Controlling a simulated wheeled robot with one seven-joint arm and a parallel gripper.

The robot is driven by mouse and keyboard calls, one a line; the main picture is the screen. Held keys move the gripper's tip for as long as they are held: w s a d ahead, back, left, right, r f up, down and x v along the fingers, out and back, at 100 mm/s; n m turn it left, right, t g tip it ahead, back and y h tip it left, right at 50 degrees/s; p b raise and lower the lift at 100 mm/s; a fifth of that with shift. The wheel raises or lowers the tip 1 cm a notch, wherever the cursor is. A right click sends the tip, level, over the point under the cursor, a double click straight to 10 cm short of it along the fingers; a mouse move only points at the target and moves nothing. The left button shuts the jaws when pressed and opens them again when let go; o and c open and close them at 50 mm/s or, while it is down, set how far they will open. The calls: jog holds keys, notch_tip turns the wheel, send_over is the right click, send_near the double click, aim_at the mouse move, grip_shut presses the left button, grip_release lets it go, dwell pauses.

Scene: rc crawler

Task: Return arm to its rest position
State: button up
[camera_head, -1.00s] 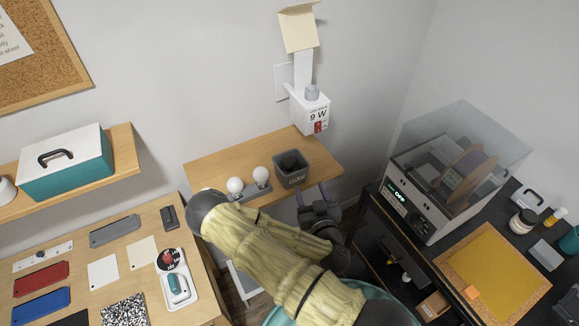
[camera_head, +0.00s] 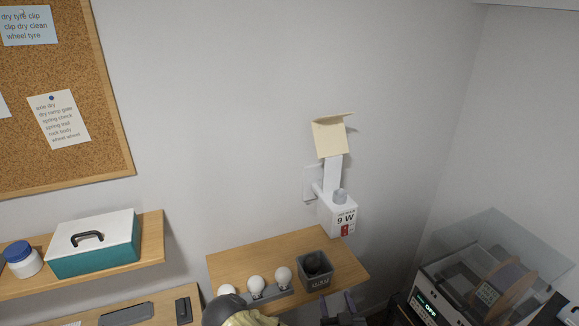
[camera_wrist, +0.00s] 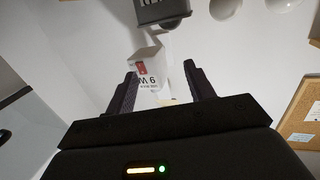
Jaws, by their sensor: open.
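My gripper (camera_wrist: 160,84) is open, with two dark fingers spread apart in the wrist view and nothing held between them. The white 9 W box shows beyond the fingers there, upside down. In the head view only the tips of my gripper (camera_head: 340,304) show at the bottom edge, just below the dark bin (camera_head: 316,274). Most of my arm is out of the head view; a piece of it shows at the bottom centre.
A wooden shelf (camera_head: 232,268) holds the bin and three white bulbs on a grey holder (camera_head: 272,296). The 9 W box (camera_head: 338,215) hangs on the wall above. A clear-covered machine (camera_head: 468,270) stands at right. A teal toolbox (camera_head: 95,245) sits on the left shelf.

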jog(key=d+f+m+g+h+b, duration=0.3)
jog(key=d+f+m+g+h, duration=0.25)
jog(key=m+g+h, duration=0.2)
jog(key=s+a+r+n+g+y+b, duration=0.2)
jog(key=s+a+r+n+g+y, duration=0.1)
jog(key=s+r, duration=0.3)
jog(key=s+a+r+n+g+y+b, duration=0.2)
jog(key=s+r+n+g+y+b, duration=0.1)
jog(key=s+r, duration=0.3)
jog(key=shift+s+a+r+n+g, duration=0.2)
jog(key=shift+a+r+n+g, duration=0.1)
jog(key=shift+a+n+g, duration=0.25)
jog(key=shift+d+y, duration=0.15)
jog(key=shift+y, duration=0.1)
jog(key=shift+c, duration=0.2)
dwell(1.5)
